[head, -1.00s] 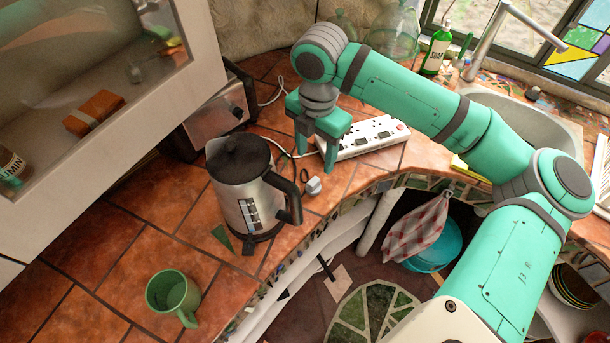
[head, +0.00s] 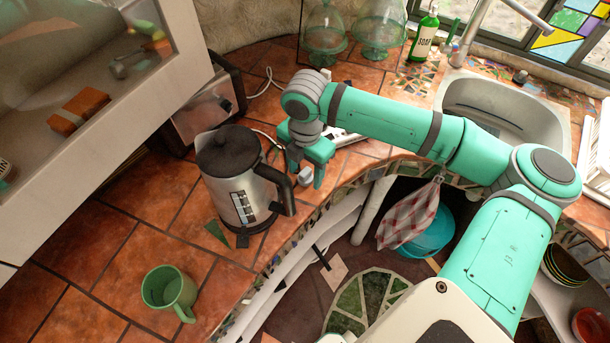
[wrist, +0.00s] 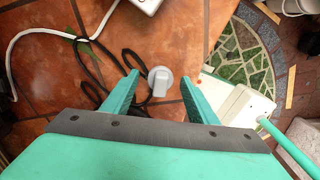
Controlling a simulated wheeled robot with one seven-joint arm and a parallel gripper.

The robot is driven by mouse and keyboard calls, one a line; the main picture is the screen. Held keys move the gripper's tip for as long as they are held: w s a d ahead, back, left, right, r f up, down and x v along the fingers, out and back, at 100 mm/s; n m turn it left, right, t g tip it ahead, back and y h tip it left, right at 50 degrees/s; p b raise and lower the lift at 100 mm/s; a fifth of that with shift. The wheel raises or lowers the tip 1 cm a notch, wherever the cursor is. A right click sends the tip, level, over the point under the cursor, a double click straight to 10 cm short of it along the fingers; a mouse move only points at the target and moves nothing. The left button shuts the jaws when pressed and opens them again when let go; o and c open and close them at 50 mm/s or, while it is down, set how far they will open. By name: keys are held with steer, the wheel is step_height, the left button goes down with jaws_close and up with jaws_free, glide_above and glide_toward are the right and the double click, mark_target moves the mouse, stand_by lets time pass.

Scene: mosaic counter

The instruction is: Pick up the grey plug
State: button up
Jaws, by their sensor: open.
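The grey plug (wrist: 161,80) lies on the terracotta tiles near the counter's edge, with a black cord beside it. In the wrist view it sits between and just beyond the fingertips of my gripper (wrist: 160,90), which is open and empty. In the head view the plug (head: 305,176) shows between the fingers of my gripper (head: 305,172), to the right of the kettle. I cannot tell the exact height of the fingertips above the tiles.
A steel kettle (head: 232,190) stands close to the left of my gripper. A white power strip (head: 345,137) is partly hidden behind my arm. A green mug (head: 168,291) stands at the front left. The counter's edge drops off just to the right of the plug.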

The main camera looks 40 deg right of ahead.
steer(key=shift+s+d, duration=0.1)
steer(key=c, duration=1.1)
steer(key=shift+r, duration=0.1)
